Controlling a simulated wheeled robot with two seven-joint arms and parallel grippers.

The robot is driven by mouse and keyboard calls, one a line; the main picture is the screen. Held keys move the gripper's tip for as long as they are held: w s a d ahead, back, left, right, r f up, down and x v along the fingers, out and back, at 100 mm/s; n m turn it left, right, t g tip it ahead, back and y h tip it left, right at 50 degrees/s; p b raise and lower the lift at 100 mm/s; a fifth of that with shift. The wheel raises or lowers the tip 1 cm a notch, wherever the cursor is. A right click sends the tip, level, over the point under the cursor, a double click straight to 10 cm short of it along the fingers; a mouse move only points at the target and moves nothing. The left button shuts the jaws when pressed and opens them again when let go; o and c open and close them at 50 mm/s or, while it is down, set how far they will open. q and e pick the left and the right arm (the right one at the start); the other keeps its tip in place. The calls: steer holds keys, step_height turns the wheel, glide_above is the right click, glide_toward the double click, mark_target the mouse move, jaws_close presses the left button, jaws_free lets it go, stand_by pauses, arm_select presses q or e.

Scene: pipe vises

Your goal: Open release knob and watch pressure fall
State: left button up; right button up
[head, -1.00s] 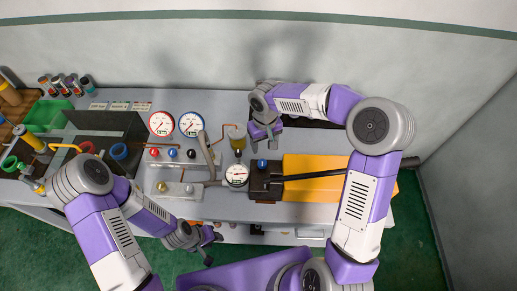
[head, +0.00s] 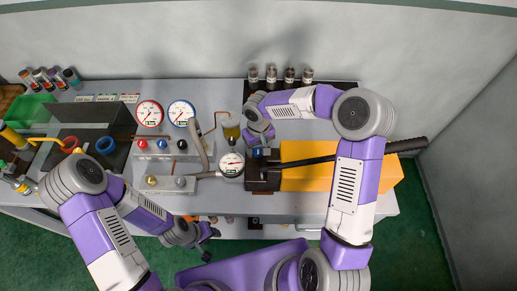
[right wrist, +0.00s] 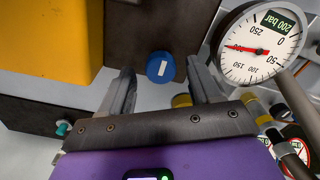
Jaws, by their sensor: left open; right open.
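The blue release knob (head: 257,153) sits on the dark block of the hand pump (head: 320,176), which has an orange body and a long black lever. In the right wrist view the knob (right wrist: 160,67) has a white mark and appears between my open right fingers (right wrist: 161,76); I cannot tell how deep they reach. My right gripper (head: 263,138) is just behind the knob in the head view. The pressure gauge (head: 231,164) stands left of the knob. In the right wrist view the gauge (right wrist: 262,42) has its red needle pointing left. My left gripper (head: 207,245) is open, empty, beyond the bench's front edge.
A valve panel (head: 165,147) with two larger gauges stands to the left. Several small bottles (head: 289,76) stand at the back. A green bin (head: 30,106) is far left. The bench's front right corner is clear.

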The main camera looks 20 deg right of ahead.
steer(key=shift+f, duration=0.6)
steer(key=c, duration=1)
steer(key=shift+c, duration=0.2)
